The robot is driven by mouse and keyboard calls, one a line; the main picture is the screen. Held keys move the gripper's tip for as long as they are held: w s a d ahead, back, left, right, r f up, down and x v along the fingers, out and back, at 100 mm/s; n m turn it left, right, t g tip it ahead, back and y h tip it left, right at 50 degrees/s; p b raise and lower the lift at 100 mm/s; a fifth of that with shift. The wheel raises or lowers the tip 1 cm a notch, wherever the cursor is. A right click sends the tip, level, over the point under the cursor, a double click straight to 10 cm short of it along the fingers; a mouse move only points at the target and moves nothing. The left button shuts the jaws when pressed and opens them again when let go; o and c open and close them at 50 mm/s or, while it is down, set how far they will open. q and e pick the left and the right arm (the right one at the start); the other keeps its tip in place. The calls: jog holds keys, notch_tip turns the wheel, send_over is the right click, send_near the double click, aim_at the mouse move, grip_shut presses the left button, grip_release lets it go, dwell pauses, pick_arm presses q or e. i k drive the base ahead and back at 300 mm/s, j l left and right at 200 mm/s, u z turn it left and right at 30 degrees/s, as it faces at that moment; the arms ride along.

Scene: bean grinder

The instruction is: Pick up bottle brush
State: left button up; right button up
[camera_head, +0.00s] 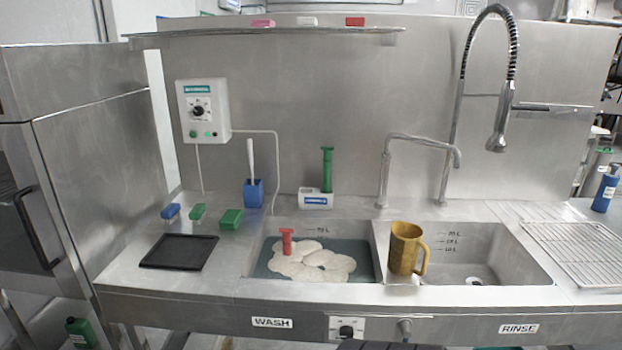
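A white-handled brush (250,158) stands upright in a blue holder (254,194) at the back of the counter, left of the wash sink. A green upright handle (327,165) stands in a white holder with a blue label (316,199) behind the wash sink. A red T-shaped handle (287,240) sticks up from the wash sink (364,233) among pale round shapes. I cannot tell for certain which of these is the bottle brush; the lower ends of the upright ones are hidden in their holders.
A yellow jug (404,252) stands on the divider beside the rinse sink (520,262). A faucet (384,180) and a spring sprayer (500,120) rise behind. A black tray (179,251), small brushes (170,212) and a green block (231,219) lie left. A shelf (270,35) overhangs.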

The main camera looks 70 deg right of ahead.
aim_at(249, 141)
jog(key=z, duration=1.85)
